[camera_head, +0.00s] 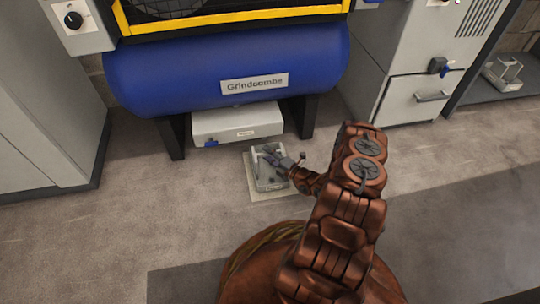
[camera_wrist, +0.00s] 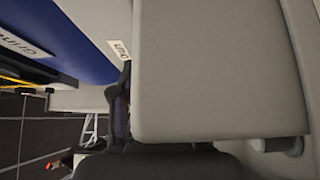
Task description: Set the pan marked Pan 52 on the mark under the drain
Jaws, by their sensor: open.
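A small grey pan (camera_head: 264,184) with a raised handle sits on a pale square mark (camera_head: 257,195) on the floor, in front of the white box under the blue tank. No marking can be read on this pan. My gripper (camera_head: 271,156) is open, at the top of this pan; I cannot tell whether it touches the handle. A blue valve (camera_head: 211,143) shows at the box's lower left, perhaps the drain. In the wrist view a large pale grey surface (camera_wrist: 215,70) fills the middle, too close to name surely. A second grey pan (camera_head: 503,77) stands on the right shelf, its marking unreadable.
The blue tank (camera_head: 200,75), labelled Grindcombe, stands on dark legs over the white box (camera_head: 238,121). Grey cabinets stand left (camera_head: 45,90) and right (camera_head: 408,95). The shelf (camera_head: 482,94) is at far right.

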